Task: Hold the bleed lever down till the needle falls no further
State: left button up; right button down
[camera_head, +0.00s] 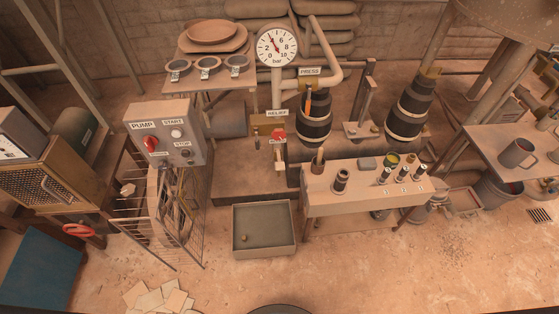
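The round white pressure gauge (277,46), marked in bar, stands on a pipe at the upper middle. Its red needle points up and to the left, near the 4; the exact reading is too small to tell. Below it is a RELIEF label (277,113) on the pipe. Under the label is a red fitting (279,134) with a pale piece hanging beneath it, and a small brass part sits to its left. No part is labelled as the bleed lever, and I cannot tell surely which one it is. Neither of my grippers shows.
A grey PUMP box (167,134) with a red switch stands left, above a wire rack. A shallow tray (264,252) lies on the floor below the relief fitting. A bench (320,203) with small jars stands to its right. Broken tiles (160,297) lie front left; floor front right is clear.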

aim_at(280, 165)
jog(key=u, duration=0.55)
jog(key=k, duration=1.3)
jog(key=u, duration=0.95)
jog(key=i, duration=1.3)
jog(key=z, duration=0.65)
